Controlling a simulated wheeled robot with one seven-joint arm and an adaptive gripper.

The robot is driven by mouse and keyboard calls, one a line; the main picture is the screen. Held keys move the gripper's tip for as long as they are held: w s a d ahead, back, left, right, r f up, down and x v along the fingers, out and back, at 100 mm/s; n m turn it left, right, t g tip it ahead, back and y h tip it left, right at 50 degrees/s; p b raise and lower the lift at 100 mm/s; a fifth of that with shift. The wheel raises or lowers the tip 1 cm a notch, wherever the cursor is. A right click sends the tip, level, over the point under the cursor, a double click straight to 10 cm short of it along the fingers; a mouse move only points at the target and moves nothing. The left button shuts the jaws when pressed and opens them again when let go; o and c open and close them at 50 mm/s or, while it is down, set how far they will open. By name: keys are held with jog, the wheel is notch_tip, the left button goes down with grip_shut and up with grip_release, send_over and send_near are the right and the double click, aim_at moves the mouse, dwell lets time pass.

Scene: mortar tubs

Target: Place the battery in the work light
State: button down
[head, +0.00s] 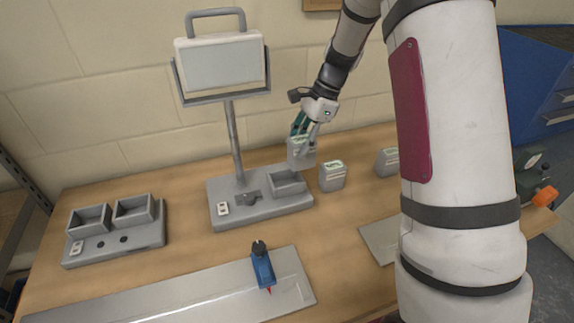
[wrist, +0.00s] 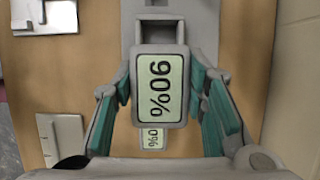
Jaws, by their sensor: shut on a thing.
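The grey work light has an upright lamp head (head: 222,65) on a pole and a grey base (head: 240,208) with an open battery bay (head: 287,184). My gripper (head: 302,130) is shut on a grey battery (head: 301,153), just behind and right of the bay.
A second battery (head: 333,177) stands right of the base; a third (head: 387,162) is farther right. A two-bay charger (head: 115,230) sits at the left. A blue-handled tool (head: 262,267) lies on a metal sheet (head: 170,300) in front. The wall is close behind.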

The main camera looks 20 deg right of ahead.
aim_at(289, 159)
jog(key=a+f, duration=0.1)
jog(key=a, duration=0.1)
jog(key=a+f+p, duration=0.1)
jog(key=a+f, duration=0.1)
jog(key=shift+a+f+p, duration=0.1)
jog(key=shift+f+p, duration=0.3)
jog(key=shift+f, duration=1.6)
jog(key=shift+f, duration=0.1)
jog(key=c, duration=1)
grip_release()
jog(key=shift+o, duration=0.2)
